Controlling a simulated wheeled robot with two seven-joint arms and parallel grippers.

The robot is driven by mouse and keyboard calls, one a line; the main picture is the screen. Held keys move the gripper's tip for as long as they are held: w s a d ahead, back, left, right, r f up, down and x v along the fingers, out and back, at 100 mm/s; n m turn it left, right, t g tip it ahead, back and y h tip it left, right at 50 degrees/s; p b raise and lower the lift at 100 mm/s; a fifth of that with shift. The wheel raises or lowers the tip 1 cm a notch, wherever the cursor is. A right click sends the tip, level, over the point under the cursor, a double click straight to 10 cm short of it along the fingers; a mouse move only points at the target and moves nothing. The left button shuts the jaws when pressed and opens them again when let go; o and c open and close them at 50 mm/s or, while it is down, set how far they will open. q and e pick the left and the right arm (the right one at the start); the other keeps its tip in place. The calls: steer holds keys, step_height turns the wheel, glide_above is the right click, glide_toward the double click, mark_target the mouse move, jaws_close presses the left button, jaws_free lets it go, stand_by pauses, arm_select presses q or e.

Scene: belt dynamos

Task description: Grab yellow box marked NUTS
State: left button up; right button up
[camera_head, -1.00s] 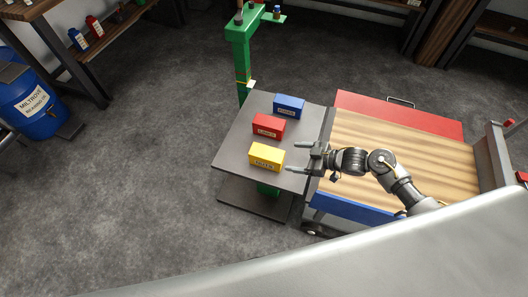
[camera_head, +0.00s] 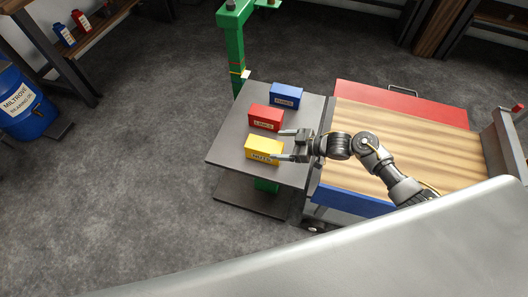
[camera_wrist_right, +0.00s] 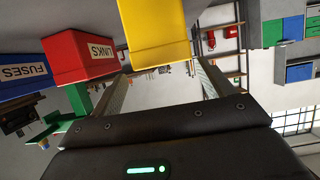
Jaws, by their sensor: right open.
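The yellow box with a NUTS label (camera_head: 261,145) sits on the grey platform, nearest of three boxes. My right gripper (camera_head: 277,145) is open and empty at the box's right side; in the head view its near finger overlaps the box's right end. Whether it touches the box cannot be told. In the right wrist view the yellow box (camera_wrist_right: 155,32) shows just beyond and between the spread fingertips (camera_wrist_right: 160,68), its label not visible there. My left gripper is not in view.
The red LINKS box (camera_head: 266,117) and blue FUSES box (camera_head: 286,95) stand behind the yellow one on the grey platform (camera_head: 232,137). A green post (camera_head: 237,55) rises behind. A cart with a wooden top (camera_head: 410,150) lies under my right arm. The platform's left part is clear.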

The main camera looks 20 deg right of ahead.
mark_target(266, 145)
steer(key=shift+a+f, duration=0.1)
steer(key=shift+a, duration=0.2)
steer(key=b+x, duration=0.3)
steer(key=shift+a+f, duration=0.2)
steer(key=shift+a, duration=0.15)
steer(key=shift+w+a, duration=0.25)
steer(key=shift+a, duration=0.15)
steer(key=c, duration=1.3)
steer(key=shift+r, duration=0.1)
steer(key=shift+c, duration=0.9)
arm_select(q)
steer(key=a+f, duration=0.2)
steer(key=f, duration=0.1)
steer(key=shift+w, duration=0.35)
